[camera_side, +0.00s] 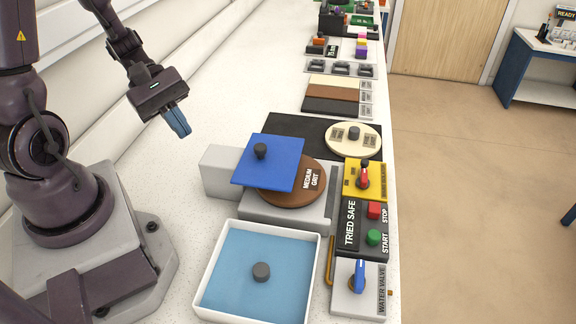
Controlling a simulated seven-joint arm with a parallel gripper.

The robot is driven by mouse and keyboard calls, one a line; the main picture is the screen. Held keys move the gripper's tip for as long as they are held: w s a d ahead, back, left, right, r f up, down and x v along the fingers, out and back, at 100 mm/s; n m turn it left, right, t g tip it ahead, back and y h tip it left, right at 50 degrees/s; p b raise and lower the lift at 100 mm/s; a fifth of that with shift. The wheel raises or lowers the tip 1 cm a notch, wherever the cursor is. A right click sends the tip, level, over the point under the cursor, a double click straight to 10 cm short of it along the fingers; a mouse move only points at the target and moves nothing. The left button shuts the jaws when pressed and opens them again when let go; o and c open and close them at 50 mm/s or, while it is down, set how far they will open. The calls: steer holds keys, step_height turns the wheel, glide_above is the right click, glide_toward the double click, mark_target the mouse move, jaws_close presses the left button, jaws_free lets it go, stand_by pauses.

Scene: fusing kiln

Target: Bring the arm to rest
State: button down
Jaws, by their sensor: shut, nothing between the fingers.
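My gripper (176,122) hangs in the air over the white bench, in the upper left of the side view. Its blue fingers are together and hold nothing. It is apart from everything on the bench. My arm reaches up and out of the top of the picture, with its dark purple base at the left.
A blue plate (269,176) with a dark knob lies over a brown disc (312,184) marked medium grit. In front is a white-rimmed tray (211,312) with a blue inside. A control panel (350,226) lines the right edge. The bench (225,110) below my gripper is clear.

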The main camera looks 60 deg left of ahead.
steer(key=d+r+m+t+y, duration=0.1)
steer(key=d+r+m+y, duration=0.1)
steer(key=r+m, duration=0.3)
steer(key=d+r+m+y, duration=0.2)
steer(key=r+m+y, duration=0.1)
steer(key=r+m, duration=0.3)
steer(key=s+d+r+m+t+y, duration=0.1)
steer(key=d+r+m+y, duration=0.2)
steer(key=r+m, duration=0.2)
steer(key=shift+r+m+t+y, duration=0.3)
steer(key=shift+r+m, duration=0.1)
steer(key=shift+m, duration=0.8)
